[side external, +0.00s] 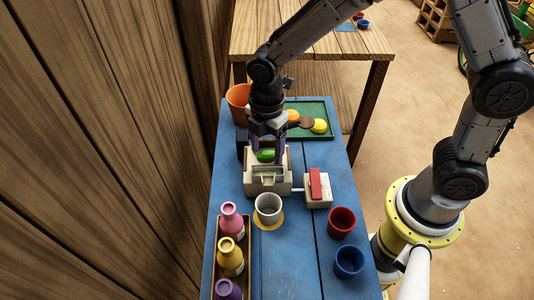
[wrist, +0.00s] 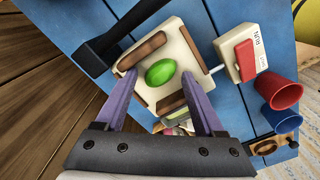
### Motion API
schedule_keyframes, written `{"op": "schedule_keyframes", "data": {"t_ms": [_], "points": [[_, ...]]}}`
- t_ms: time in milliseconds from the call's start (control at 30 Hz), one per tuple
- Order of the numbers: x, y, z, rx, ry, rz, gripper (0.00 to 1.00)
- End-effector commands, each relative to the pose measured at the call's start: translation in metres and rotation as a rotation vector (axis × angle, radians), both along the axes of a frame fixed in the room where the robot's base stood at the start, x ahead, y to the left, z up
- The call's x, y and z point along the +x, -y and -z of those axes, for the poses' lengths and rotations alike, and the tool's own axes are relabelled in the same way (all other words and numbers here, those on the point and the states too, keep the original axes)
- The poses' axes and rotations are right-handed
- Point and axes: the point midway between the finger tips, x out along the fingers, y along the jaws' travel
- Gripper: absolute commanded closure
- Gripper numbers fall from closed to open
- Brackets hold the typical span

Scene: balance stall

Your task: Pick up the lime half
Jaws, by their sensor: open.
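The lime half (wrist: 161,72) is a bright green rounded piece on top of a cream box-shaped device (wrist: 151,96) with brown bars along its edges. In the side view the lime half (side external: 266,155) is partly hidden by my gripper. My gripper (wrist: 159,78) is open, its two purple fingers pointing down at the device, one on each side of the lime half in the wrist view. A gap shows between each finger and the lime half. Nothing is held. I cannot tell exactly how high the fingertips are above the device.
A cream box with a red switch (side external: 315,183) joins the device at right. A grey cup (side external: 268,204), red cup (side external: 341,221) and blue cup (side external: 349,261) stand in front. A bottle tray (side external: 256,262) is front left. An orange pot (side external: 236,97) and green tray (side external: 323,107) stand behind.

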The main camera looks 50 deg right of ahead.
Motion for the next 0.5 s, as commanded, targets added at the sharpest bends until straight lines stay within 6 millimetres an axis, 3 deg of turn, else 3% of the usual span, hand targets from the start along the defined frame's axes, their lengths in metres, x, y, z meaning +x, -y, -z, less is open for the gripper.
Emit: {"op": "schedule_keyframes", "data": {"t_ms": [67, 400, 500], "points": [[0.0000, 0.0000, -0.0002, 0.000, 0.000, 0.000, 0.37], [0.0001, 0.0000, -0.0005, 0.000, 0.000, 0.000, 0.97], [0.0001, 0.0000, -0.0005, 0.000, 0.000, 0.000, 0.97]]}}
